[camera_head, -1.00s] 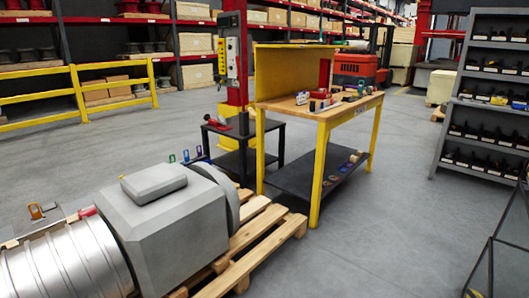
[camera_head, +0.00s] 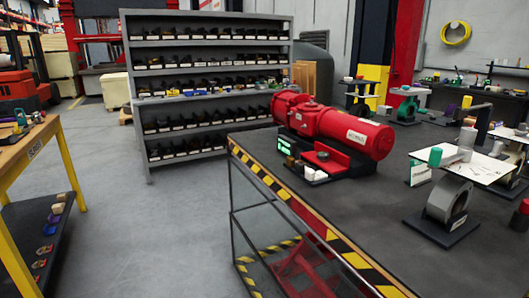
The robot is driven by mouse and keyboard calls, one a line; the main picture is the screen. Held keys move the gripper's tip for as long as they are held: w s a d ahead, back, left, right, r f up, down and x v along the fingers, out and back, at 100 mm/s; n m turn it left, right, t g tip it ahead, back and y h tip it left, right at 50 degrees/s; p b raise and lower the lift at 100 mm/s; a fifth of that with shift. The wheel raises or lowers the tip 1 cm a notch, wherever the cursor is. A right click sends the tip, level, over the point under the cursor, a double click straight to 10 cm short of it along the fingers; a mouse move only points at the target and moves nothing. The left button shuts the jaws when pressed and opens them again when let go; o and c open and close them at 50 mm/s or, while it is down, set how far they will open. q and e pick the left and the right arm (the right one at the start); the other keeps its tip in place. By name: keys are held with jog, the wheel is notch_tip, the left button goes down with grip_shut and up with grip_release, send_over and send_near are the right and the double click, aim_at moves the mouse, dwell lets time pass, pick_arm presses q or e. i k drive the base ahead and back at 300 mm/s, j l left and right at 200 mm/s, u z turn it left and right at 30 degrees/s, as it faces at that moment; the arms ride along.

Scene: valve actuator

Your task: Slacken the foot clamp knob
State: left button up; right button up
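A red valve actuator (camera_head: 360,132) lies on a dark workbench (camera_head: 370,215) right of centre. It rests on a black base with a red part (camera_head: 325,160) at its front and a small green-lit display (camera_head: 284,146) beside it. Small white blocks (camera_head: 314,174) sit in front. I cannot pick out the foot clamp knob with certainty at this size. A grey ring on a flat dark base (camera_head: 448,202) stands nearer on the bench. Neither of my grippers is in view.
The bench has a yellow-black striped edge (camera_head: 275,192) and an open frame below. Grey bin shelving (camera_head: 207,101) stands behind. A wooden-topped yellow table (camera_head: 30,143) is at the left. Clear floor (camera_head: 150,225) lies between them. White panels and tools crowd the bench's right side.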

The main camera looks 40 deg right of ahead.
aim_at(322, 156)
jog(key=i+z, duration=0.25)
jog(key=z, duration=0.2)
jog(key=i+z, duration=0.4)
jog(key=i+j+z, duration=0.1)
jog(key=z, duration=0.35)
jog(key=i+j+z, duration=0.2)
jog(key=z, duration=0.2)
jog(key=j, duration=0.1)
